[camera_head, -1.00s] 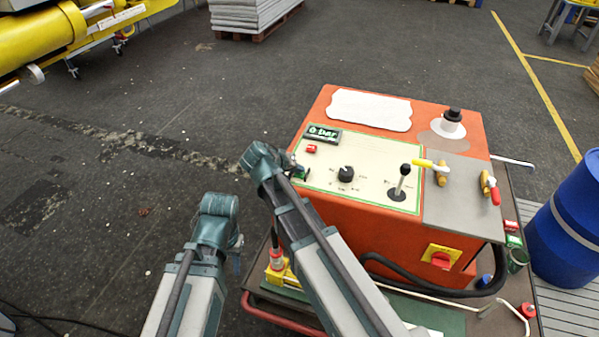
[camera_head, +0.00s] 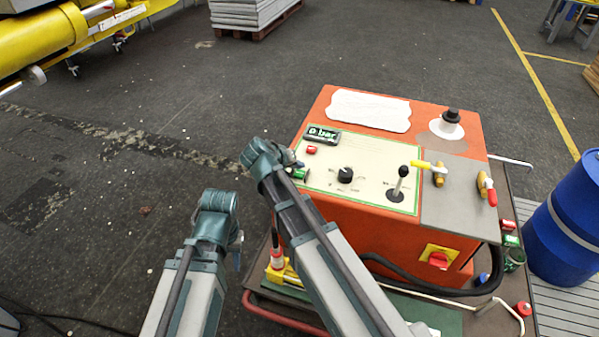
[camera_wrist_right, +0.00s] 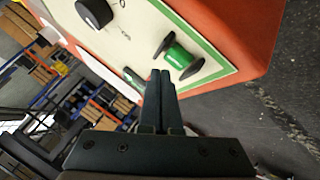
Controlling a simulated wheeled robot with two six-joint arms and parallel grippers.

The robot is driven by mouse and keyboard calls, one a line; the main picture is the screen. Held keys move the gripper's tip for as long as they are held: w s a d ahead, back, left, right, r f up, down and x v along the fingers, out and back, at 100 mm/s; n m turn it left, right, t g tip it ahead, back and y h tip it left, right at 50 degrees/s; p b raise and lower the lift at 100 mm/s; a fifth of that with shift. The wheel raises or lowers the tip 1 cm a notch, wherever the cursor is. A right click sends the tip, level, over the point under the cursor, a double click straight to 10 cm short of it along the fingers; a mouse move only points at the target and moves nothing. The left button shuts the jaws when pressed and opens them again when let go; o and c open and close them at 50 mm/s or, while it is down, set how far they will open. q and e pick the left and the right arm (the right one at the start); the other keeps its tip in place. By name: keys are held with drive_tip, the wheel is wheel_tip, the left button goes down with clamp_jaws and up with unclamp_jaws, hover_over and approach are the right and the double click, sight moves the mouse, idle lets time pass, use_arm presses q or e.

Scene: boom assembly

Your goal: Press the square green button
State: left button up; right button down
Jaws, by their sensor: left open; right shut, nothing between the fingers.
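The green button (camera_head: 301,174) sits at the left edge of the cream panel on the orange box. My right gripper (camera_head: 295,164) is beside it, partly hidden by its own wrist. In the right wrist view the green button (camera_wrist_right: 179,56) stands out from the panel between dark ends. The right fingertips (camera_wrist_right: 161,78) are shut, empty and close to the button; contact cannot be told. My left gripper (camera_head: 238,250) hangs left of the box, away from the panel, open, its fingers mostly hidden behind the wrist.
The panel also carries a small red button (camera_head: 311,150), a black knob (camera_head: 345,174), a lever (camera_head: 400,184) and a display (camera_head: 322,135). Yellow and red valve handles sit right of it. A blue barrel (camera_head: 568,225) stands at the right. The floor left of the box is open.

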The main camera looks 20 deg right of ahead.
sight(298, 175)
drive_tip(key=shift+r+p, duration=2.3)
drive_tip(key=shift+r, duration=0.15)
drive_tip(key=shift+f, duration=0.1)
drive_tip(key=s+a+n+g+y+p, duration=0.1)
drive_tip(key=s+a+g+y+p, duration=0.1)
drive_tip(key=s+a, duration=0.2)
drive_tip(key=s+a+n+g+y+p, duration=0.2)
drive_tip(key=s+a+p, duration=0.1)
drive_tip(key=s, duration=0.8)
drive_tip(key=s+a+r+n+g+y+p, duration=0.1)
drive_tip(key=s+a+n+y+p, duration=0.1)
drive_tip(key=s+a, duration=0.3)
drive_tip(key=s, duration=0.3)
drive_tip(key=shift+a+g, duration=0.15)
drive_tip(key=shift+g, duration=0.25)
